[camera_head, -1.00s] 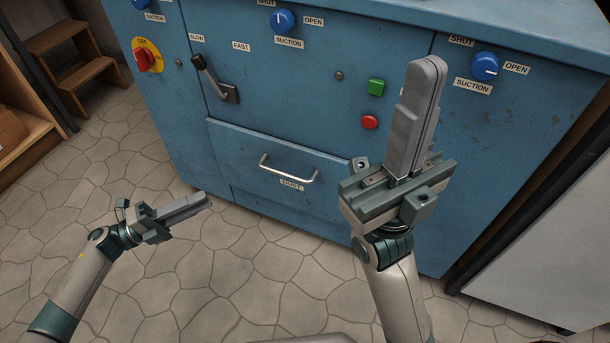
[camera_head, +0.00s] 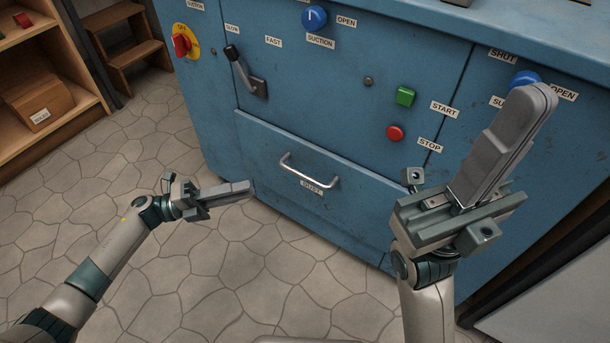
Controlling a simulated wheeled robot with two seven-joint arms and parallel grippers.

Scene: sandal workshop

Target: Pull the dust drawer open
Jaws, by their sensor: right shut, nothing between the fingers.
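The dust drawer (camera_head: 262,150) is a wide blue front low in the blue machine, and it looks flush with the machine. Its silver bar handle (camera_head: 308,180) sits near the middle, above a label reading DUST. My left gripper (camera_head: 250,187) is to the left of the handle in the picture, apart from it, pointing right with its fingers together and empty. My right gripper (camera_head: 540,98) is to the right of the drawer, pointing up and right, shut and empty. It partly covers the right blue suction knob (camera_head: 524,78) and its label.
A black-gripped lever (camera_head: 240,72), a green start button (camera_head: 405,96), a red stop button (camera_head: 395,132) and another blue knob (camera_head: 314,17) are on the machine above the drawer. A wooden shelf (camera_head: 62,128) stands at left. The stone floor before the drawer is clear.

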